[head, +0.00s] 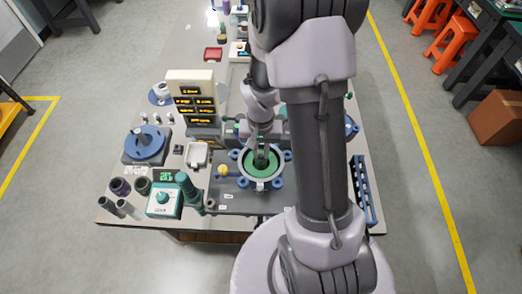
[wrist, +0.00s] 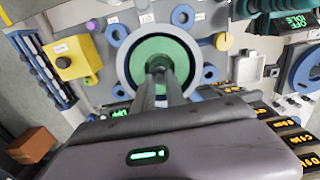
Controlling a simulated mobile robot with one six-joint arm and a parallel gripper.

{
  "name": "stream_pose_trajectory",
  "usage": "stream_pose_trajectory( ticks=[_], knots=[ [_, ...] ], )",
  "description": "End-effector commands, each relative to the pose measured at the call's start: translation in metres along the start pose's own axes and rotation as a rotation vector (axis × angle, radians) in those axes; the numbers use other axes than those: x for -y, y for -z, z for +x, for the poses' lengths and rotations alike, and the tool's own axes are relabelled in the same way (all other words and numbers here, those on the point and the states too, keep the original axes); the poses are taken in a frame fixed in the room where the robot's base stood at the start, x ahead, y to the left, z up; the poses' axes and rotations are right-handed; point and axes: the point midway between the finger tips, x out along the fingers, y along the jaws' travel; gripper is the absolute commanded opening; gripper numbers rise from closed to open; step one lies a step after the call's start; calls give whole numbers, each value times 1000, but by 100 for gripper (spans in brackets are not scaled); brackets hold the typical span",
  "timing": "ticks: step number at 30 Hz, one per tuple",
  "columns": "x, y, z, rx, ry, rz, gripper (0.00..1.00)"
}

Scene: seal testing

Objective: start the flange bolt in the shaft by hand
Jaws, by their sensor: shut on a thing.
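The round housing with a pale ring (head: 246,178) and a green face stands at the front middle of the bench. In the wrist view its green face (wrist: 140,50) lies under my fingertips, with the pale ring (wrist: 125,70) around it. My gripper (head: 262,163) points down over the middle of the green face. In the wrist view my gripper (wrist: 157,75) has its two fingers close together, shut on a small dark piece, the flange bolt (wrist: 157,65). The fingers hide most of the bolt and the shaft's hole. I cannot tell whether the bolt's tip is in the shaft.
Blue round feet (wrist: 182,15) surround the housing. A yellow box with a dark knob (wrist: 70,60) stands beside it. A teal device (head: 163,198), a blue round stand (head: 147,143) and a display stack (head: 190,100) are on the left. A blue rack (head: 363,190) lies on the right.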

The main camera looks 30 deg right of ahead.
Motion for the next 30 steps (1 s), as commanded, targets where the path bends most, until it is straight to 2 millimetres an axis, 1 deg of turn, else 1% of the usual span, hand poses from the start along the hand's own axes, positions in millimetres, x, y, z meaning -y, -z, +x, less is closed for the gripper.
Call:
stream_pose_trajectory(
  ticks=[4, 21, 30],
  knots=[
    [0, -1, 2, 2, -1, 33, 0],
    [-1, -2, 3, 6, -2, 330, 0],
    [-1, -2, 2, 7, -3, 352, 0]
  ],
)
